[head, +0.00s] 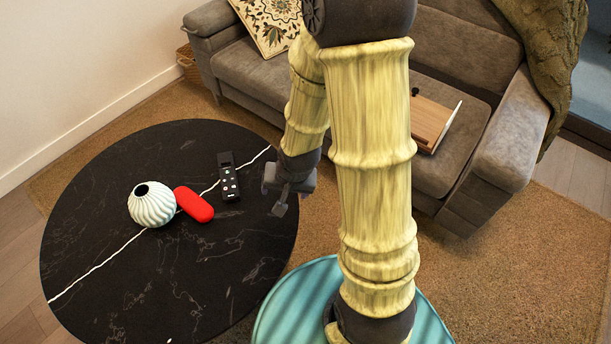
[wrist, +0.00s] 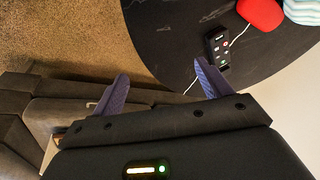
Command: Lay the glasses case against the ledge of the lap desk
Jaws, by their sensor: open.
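The red glasses case (head: 194,205) lies on the black round table, between a white ribbed vase and a black remote. In the wrist view the case (wrist: 261,13) is at the top right, cut by the frame edge. The lap desk (head: 434,122), a wooden board with a pale edge, rests on the sofa seat, partly hidden behind my arm; its ledge cannot be made out.
The vase (head: 152,204) touches or nearly touches the case. The remote (head: 228,176) lies to its right. The black table (head: 160,285) is clear in front. The grey sofa (head: 255,75) holds a patterned cushion (head: 268,22). Brown rug (head: 520,270) lies between table and sofa.

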